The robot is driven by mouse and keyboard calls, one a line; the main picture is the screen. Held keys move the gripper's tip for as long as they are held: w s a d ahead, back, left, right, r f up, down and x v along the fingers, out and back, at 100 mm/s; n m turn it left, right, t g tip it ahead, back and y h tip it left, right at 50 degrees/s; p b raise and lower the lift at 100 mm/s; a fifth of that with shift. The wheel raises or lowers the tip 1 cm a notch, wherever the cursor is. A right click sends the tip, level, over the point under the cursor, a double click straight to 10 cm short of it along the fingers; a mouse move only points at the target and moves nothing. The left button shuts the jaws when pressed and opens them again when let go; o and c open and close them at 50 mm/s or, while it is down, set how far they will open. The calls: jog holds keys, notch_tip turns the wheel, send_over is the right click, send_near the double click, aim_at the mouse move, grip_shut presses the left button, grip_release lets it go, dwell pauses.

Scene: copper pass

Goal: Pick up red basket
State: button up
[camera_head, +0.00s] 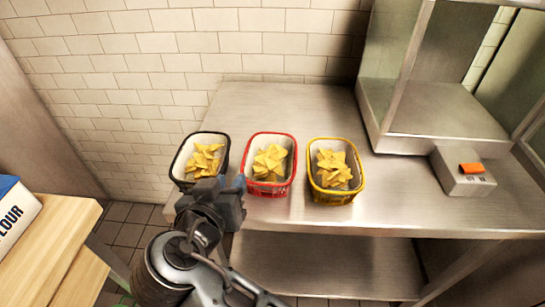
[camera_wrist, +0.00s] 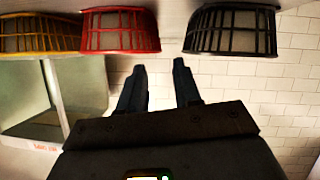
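The red basket (camera_head: 269,189) stands upright on the steel counter (camera_head: 245,100), lined in white and filled with yellow chips. It is the middle of three baskets in a row. In the wrist view, which appears upside down, the red basket (camera_wrist: 120,38) is at the top, left of centre. My gripper (camera_head: 227,187) is in front of the gap between the black and red baskets in the head view, covering a little of the black one. In the wrist view its two fingers (camera_wrist: 160,75) are apart with nothing between them. I see no contact with the red basket.
A black basket (camera_head: 176,172) stands left of the red one and a yellow basket (camera_head: 333,197) stands right, both with chips. A steel cabinet with glass sides (camera_head: 430,125) and a grey box with an orange switch (camera_head: 463,180) are further right. The counter behind the baskets is clear.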

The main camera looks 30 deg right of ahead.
aim_at(270, 170)
jog(key=shift+w+d+r, duration=0.1)
jog(key=shift+w+d, duration=0.05)
jog(key=shift+w, duration=0.15)
jog(key=shift+x, duration=0.9)
jog(key=p+x, duration=0.2)
jog(key=x, duration=0.3)
jog(key=shift+w+d, duration=0.1)
jog(key=shift+d, duration=0.3)
grip_shut()
